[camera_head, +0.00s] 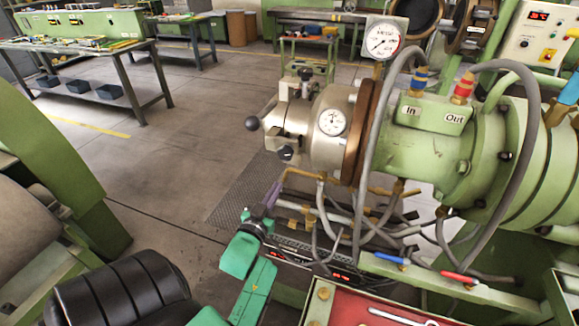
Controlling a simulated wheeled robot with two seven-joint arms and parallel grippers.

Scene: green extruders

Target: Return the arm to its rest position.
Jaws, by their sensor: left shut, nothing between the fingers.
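My left arm shows as teal links (248,270) low in the middle of the view. My left gripper (272,194), with purple fingers, is shut and empty at its upper end. It points up and away from me, in front of the hoses and pipes below the extruder head. I cannot tell from this view whether it touches any of them. My right gripper is not in view.
The green extruder (432,153) with its gauge (383,41) and grey hoses fills the right. A red tray (352,308) with tools sits bottom right. A green machine (45,150) stands left. Open floor (175,165) lies between. A workbench (75,50) stands back left.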

